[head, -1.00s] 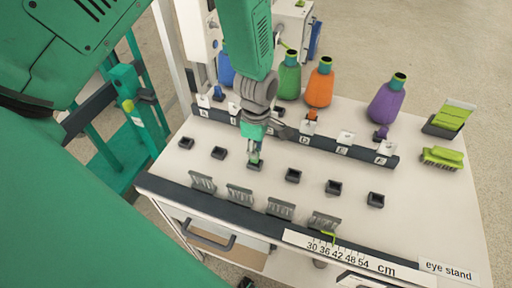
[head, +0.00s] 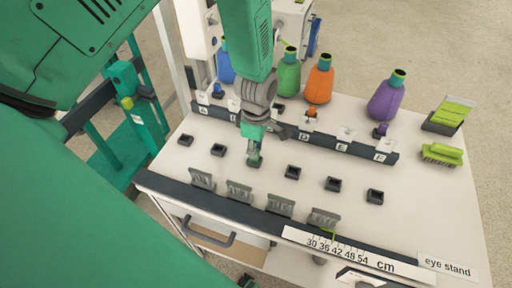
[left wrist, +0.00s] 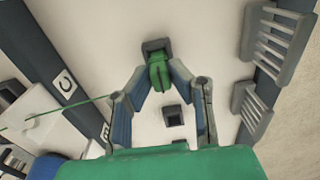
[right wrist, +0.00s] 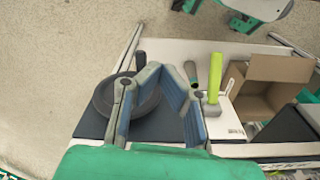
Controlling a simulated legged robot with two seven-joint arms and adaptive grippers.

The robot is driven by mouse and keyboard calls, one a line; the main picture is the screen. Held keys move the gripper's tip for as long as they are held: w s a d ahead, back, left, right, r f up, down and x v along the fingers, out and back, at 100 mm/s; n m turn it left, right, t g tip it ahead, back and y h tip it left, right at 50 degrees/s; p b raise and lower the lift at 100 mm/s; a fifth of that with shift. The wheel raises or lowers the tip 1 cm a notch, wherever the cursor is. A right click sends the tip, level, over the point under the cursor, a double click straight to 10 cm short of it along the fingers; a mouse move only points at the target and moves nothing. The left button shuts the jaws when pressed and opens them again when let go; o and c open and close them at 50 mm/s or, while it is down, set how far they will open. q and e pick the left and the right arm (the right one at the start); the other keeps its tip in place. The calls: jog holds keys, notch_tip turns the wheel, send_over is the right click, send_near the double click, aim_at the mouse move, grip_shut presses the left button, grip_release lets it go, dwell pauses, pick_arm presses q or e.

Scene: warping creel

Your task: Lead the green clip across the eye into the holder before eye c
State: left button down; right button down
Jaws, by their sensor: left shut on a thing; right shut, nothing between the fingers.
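My left gripper (head: 255,158) is shut on the green clip (left wrist: 160,74), low over the table at the third dark holder (left wrist: 157,46) in the row. In the left wrist view the clip's far end overlaps this holder; I cannot tell whether it is fully seated. A thin green thread (left wrist: 85,106) runs from the clip to the left, toward the eye rail by the plate marked C (left wrist: 65,83). In the head view my left wrist hides eye C. My right gripper (right wrist: 161,70) is shut and empty, away from the eye stand; the head view does not show it.
Empty holders stand either side, such as one at the right (head: 293,172). The eye rail (head: 325,147) runs behind them, with green (head: 289,77), orange (head: 319,82) and purple (head: 386,98) cones beyond. Grey combs (head: 239,191) line the front edge. A green brush (head: 442,153) lies right.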

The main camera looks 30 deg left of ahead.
pick_arm(q)
jog(key=shift+f, duration=0.25)
jog(key=c, duration=1.2)
grip_release()
jog(key=shift+o, duration=0.2)
notch_tip(320, 180, up, 7)
jog(key=p, duration=0.6)
jog(key=shift+w+r, duration=0.1)
jog(key=shift+w, duration=0.05)
notch_tip(320, 180, up, 12)
jog(key=shift+w, duration=0.2)
